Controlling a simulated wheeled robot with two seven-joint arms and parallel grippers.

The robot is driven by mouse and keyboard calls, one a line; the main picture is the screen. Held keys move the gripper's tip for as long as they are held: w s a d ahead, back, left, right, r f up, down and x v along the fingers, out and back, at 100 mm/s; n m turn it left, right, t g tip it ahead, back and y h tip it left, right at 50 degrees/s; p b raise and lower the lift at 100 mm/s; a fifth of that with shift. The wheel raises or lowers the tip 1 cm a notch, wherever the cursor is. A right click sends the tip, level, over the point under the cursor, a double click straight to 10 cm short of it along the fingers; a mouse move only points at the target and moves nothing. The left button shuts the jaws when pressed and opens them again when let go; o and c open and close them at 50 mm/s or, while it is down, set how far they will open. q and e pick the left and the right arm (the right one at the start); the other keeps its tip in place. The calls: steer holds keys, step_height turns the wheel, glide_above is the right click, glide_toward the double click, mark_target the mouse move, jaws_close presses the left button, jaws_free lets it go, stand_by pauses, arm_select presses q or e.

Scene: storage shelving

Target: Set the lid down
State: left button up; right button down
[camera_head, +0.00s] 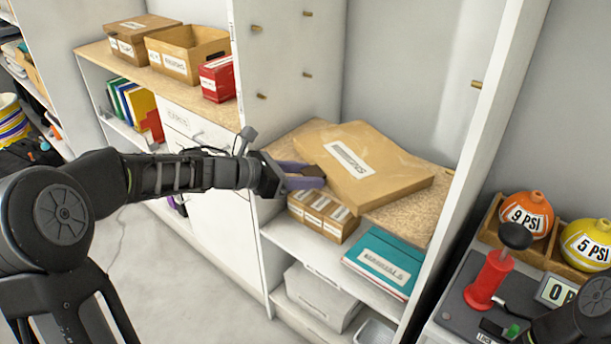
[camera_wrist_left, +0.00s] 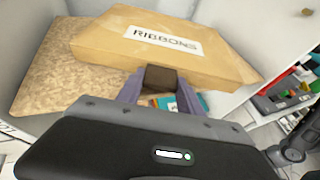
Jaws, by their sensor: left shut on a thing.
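A cardboard lid (camera_head: 375,171) with a white label is at the wooden shelf top (camera_head: 412,216) of the open white bay. In the left wrist view the lid (camera_wrist_left: 165,45) reads "RIBBONS" and spans the upper middle. My left gripper (camera_head: 308,176) reaches in from the left, its purple fingers at the lid's near left edge. In the left wrist view the gripper (camera_wrist_left: 160,82) is shut on a dark brown part at the lid's near edge. The lid looks tilted; I cannot tell whether it touches the shelf all along. My right gripper's fingers do not show.
A small labelled carton (camera_head: 323,216) and a teal folder (camera_head: 383,262) lie on the shelf below, with a white bin (camera_head: 318,296) lower. A divider (camera_head: 275,90) stands left. Bare shelf shows left of the lid in the left wrist view. A red pump (camera_head: 489,280) stands right.

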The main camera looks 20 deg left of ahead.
arm_select(q)
steer(key=o, duration=1.4)
steer(key=shift+r, duration=0.1)
steer(key=v, duration=1.2)
